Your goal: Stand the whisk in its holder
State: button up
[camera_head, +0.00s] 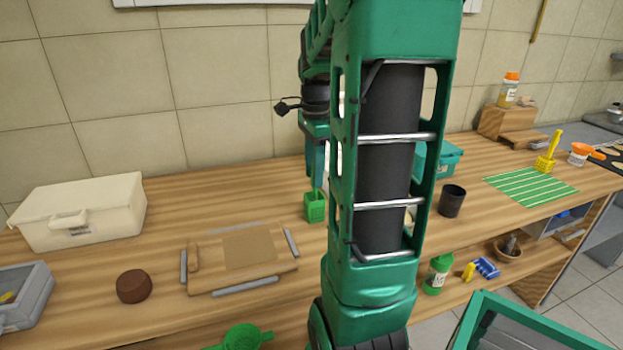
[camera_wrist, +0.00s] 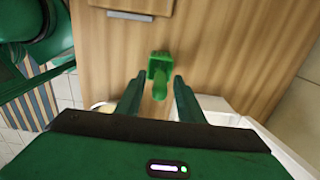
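A small green slotted box (camera_head: 315,208), which looks like the holder, stands on the wooden counter just below my gripper (camera_head: 316,168). In the wrist view the box (camera_wrist: 158,64) lies just beyond the fingertips. A rounded green handle-like piece (camera_wrist: 160,88) rises from it toward the camera and shows between the fingers; it may be the whisk's handle. No whisk wires can be made out. My gripper (camera_wrist: 159,82) looks open, with gaps on both sides of that piece. My arm hides part of the counter behind it.
A wooden board (camera_head: 210,280) with grey strips lies left of the green box, beside a brown round block (camera_head: 134,286). A dark cup (camera_head: 452,201) and teal box (camera_head: 437,160) stand right of my arm. A yellow tool (camera_head: 547,155) is near a green striped mat (camera_head: 528,187).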

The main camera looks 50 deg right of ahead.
notch_tip(320, 180, up, 9)
jog(key=shift+r, duration=0.25)
jog(key=shift+a, duration=0.15)
jog(key=s+a+f+n, duration=1.3)
jog(key=s+a+n, duration=0.1)
jog(key=a+n, duration=0.2)
jog(key=shift+f+n, duration=0.3)
jog(key=shift+n, duration=0.6)
jog(key=shift+w, duration=0.1)
